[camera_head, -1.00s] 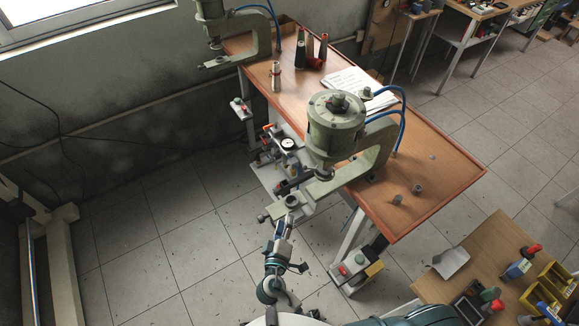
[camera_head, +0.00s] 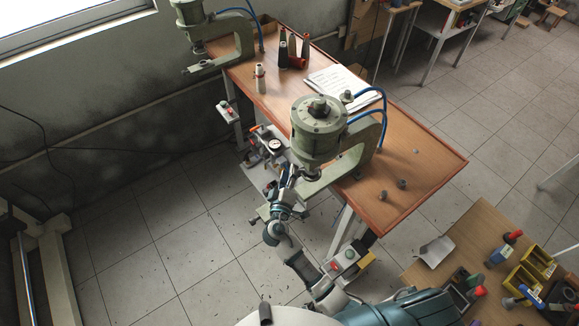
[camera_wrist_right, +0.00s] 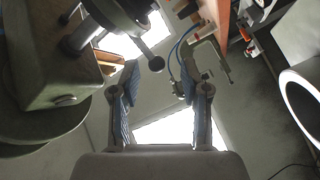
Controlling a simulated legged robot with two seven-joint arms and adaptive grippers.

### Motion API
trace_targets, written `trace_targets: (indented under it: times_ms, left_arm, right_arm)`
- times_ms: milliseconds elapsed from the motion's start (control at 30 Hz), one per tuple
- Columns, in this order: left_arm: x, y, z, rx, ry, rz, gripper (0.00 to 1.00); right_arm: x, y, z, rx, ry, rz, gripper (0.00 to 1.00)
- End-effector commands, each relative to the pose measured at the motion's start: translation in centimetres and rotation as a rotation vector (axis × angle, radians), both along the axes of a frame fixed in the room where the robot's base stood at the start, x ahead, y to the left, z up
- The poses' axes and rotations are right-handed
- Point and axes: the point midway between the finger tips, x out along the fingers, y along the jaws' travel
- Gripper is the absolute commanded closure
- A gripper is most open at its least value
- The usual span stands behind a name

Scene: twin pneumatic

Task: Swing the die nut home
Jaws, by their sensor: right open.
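The near green pneumatic press (camera_head: 314,128) stands at the table's edge with its lower arm reaching out over the floor. A dark lever with a ball end (camera_wrist_right: 156,63), which looks like the die nut's handle, shows just beyond my fingertips in the right wrist view. The nut's threaded seat is hidden. My right gripper (camera_head: 289,173) is raised beside the press, under its head and close to the lower arm; it partly covers that arm's end. In the right wrist view (camera_wrist_right: 160,73) its two fingers stand apart with nothing between their pads. My left gripper is not in view.
A second press (camera_head: 212,40) stands at the back left. The wooden table (camera_head: 425,165) carries bottles, papers and small grey parts. A gauge unit (camera_head: 272,146) sits close by the gripper. A side bench (camera_head: 470,235) with yellow bins stands at the lower right.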

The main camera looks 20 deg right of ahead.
Motion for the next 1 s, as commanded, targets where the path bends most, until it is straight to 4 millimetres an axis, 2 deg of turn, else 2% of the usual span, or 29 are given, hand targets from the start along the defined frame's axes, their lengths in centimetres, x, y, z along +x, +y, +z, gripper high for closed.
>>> trace_targets:
  times_ms: [200,500,600,700,1000]
  left_arm:
    - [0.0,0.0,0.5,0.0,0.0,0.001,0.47]
    - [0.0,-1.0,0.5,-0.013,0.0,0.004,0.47]
    - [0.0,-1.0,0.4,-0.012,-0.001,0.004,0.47]
    - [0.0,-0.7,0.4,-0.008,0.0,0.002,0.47]
    - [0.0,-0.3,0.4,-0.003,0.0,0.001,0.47]
  right_arm:
    - [1.8,-1.0,0.0,0.0,0.0,-0.001,0.54]
    - [1.9,-0.7,0.0,-0.002,0.001,0.0,0.54]
    - [1.9,-0.7,0.0,-0.002,0.001,0.0,0.79]
    - [1.9,-0.7,-0.1,-0.001,0.001,0.001,1.0]
    - [1.8,-0.7,-0.3,0.001,0.005,0.005,1.0]
